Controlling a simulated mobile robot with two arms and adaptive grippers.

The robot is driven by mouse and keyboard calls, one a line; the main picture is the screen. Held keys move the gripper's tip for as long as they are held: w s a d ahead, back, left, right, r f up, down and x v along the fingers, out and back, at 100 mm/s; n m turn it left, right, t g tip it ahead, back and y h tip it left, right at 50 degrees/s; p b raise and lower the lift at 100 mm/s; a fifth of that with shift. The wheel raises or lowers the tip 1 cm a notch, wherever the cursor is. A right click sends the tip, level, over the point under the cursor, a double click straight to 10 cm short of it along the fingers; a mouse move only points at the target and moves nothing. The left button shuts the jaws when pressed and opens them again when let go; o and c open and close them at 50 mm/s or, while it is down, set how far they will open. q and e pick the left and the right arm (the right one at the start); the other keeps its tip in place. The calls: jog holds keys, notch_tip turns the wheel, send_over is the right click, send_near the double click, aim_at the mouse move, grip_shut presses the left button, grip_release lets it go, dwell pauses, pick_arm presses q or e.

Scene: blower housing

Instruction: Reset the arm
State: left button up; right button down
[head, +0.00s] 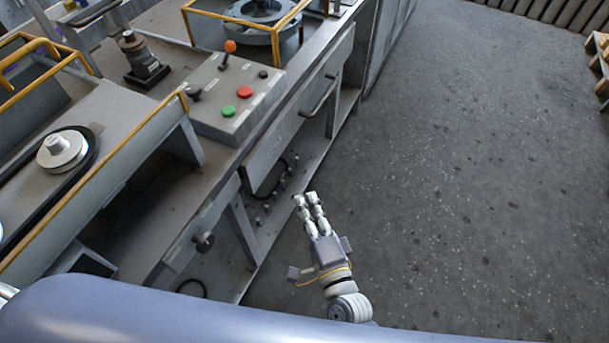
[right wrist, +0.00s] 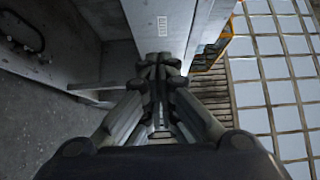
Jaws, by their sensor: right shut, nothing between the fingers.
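My right gripper (head: 309,198) hangs over the concrete floor in the head view, in front of the workbench and apart from it. Its two fingers lie close together with nothing between them. In the right wrist view the same right gripper (right wrist: 160,65) shows with its fingertips together and empty. My left gripper does not show in the head view.
A workbench (head: 215,170) runs along the left. On it are a control box (head: 215,122) with red and green buttons and an orange-knobbed lever (head: 230,47), and a drawer (head: 300,115) is in its front. The floor (head: 470,190) to the right is clear. A wooden pallet (head: 598,55) stands far right.

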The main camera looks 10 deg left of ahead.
jog(key=s+d+f+n+g+h, duration=0.1)
jog(key=s+d+f+n+g, duration=0.25)
jog(key=f, duration=0.75)
jog(key=s+d+f+n+g+h, duration=0.25)
jog(key=s+d+f, duration=0.2)
jog(key=f, duration=0.55)
jog(key=s+d+f+n+g+h, duration=0.1)
jog(key=s+d+f+n+g, duration=0.3)
jog(key=f, duration=0.7)
jog(key=s+d+f+n+g+h, duration=0.1)
jog(key=s+d+f, duration=0.3)
jog(key=s, duration=0.3)
jog(key=s+d+f+n+g+h, duration=0.1)
jog(key=s+d+f+n+g, duration=0.1)
jog(key=s+d+f, duration=0.3)
jog(key=s+d+f+n+g+h+p, duration=0.1)
jog(key=s+d+f+n+g, duration=0.1)
jog(key=s+d+f, duration=0.2)
jog(key=s+d, duration=0.3)
jog(key=s, duration=0.3)
jog(key=shift+d+f+h, duration=0.15)
jog(key=shift+f+h, duration=0.2)
